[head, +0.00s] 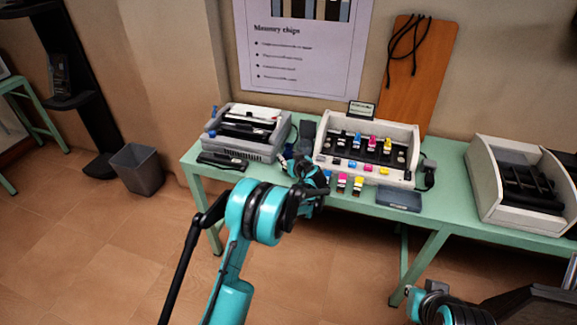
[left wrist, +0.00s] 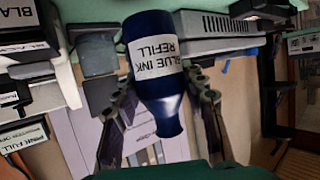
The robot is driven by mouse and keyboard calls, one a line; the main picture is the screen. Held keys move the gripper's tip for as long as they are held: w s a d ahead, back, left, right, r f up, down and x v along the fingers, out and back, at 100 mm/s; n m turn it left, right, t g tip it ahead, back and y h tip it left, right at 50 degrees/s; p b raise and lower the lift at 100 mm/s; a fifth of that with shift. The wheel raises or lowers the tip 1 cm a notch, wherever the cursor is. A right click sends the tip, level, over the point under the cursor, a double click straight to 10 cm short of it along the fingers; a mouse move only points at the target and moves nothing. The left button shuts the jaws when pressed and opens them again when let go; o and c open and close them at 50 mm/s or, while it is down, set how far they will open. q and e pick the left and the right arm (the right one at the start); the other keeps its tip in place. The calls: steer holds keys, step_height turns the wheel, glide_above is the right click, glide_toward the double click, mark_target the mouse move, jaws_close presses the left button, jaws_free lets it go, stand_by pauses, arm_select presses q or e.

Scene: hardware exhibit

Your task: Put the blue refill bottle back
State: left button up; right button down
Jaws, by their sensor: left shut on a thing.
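The blue refill bottle (left wrist: 157,72) is large in the left wrist view, with a white label reading "BLUE INK REFILL" upside down in the picture and its narrow neck toward the bottom. My left gripper (left wrist: 160,88) is shut on it, a finger on each side. In the head view my left gripper (head: 308,178) is over the table, at the left front of a white printer (head: 408,176); my arm hides much of that spot, and I cannot clearly make out the bottle there. Part of my right arm shows at the bottom right; its gripper's fingers cannot be made out.
The green table (head: 285,189) carries a grey printer (head: 240,138) at left and another white unit (head: 505,180) at right. Small pink and yellow bottles (head: 358,186) stand before the middle printer, near a dark flat tray (head: 398,199). A bin (head: 138,170) stands on the floor.

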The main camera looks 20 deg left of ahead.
arm_select(q)
step_height(320, 180, down, 4)
steer(key=shift+r+b, duration=0.15)
steer(key=shift+b, duration=0.55)
steer(key=shift+r, duration=0.1)
steer(key=o, duration=1.2)
